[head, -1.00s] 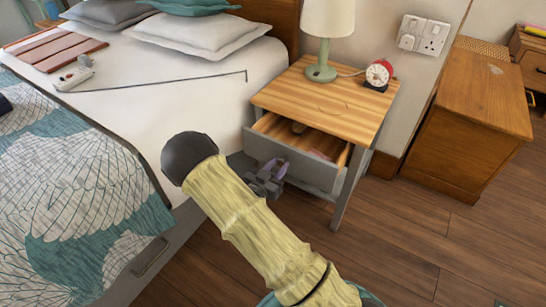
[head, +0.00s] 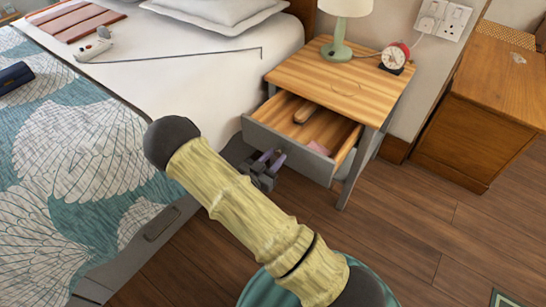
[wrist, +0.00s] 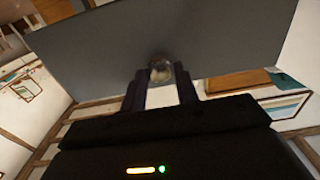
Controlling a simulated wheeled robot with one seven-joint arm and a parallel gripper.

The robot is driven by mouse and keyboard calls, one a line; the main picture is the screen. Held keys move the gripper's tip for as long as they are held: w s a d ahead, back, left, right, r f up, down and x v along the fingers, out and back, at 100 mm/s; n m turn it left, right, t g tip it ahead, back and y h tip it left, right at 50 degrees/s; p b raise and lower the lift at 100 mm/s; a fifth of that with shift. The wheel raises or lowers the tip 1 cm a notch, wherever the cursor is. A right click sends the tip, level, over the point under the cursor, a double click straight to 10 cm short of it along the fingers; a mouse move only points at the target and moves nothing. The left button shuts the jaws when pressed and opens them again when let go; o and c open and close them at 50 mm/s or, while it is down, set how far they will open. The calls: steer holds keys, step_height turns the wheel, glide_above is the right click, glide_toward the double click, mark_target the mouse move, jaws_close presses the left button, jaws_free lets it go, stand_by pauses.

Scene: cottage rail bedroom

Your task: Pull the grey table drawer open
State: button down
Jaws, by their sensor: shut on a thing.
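The grey table is a bedside table with a striped wood top (head: 315,72) and grey legs. Its grey drawer (head: 318,165) stands well out from the frame, and its inside shows. A brown wooden item (head: 305,112) and a pink item (head: 318,148) lie in the drawer. My gripper (head: 268,162) is at the drawer's front, left of its middle in the head view. In the wrist view my gripper (wrist: 161,88) is shut on a round knob (wrist: 161,72) on the grey drawer front (wrist: 215,50). The knob is hidden in the head view.
A green lamp (head: 337,50) and a red alarm clock (head: 396,56) stand on the table top. The bed (head: 190,75) is close on the left. A wooden cabinet (head: 475,110) stands to the right. Wooden floor (head: 400,235) in front is clear.

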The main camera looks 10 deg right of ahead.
steer(key=c, duration=1.1)
jaws_free()
steer(key=shift+o, duration=0.2)
steer(key=shift+a, duration=0.1)
steer(key=p+v, duration=0.4)
steer(key=v, duration=1.3)
steer(key=shift+s, duration=0.1)
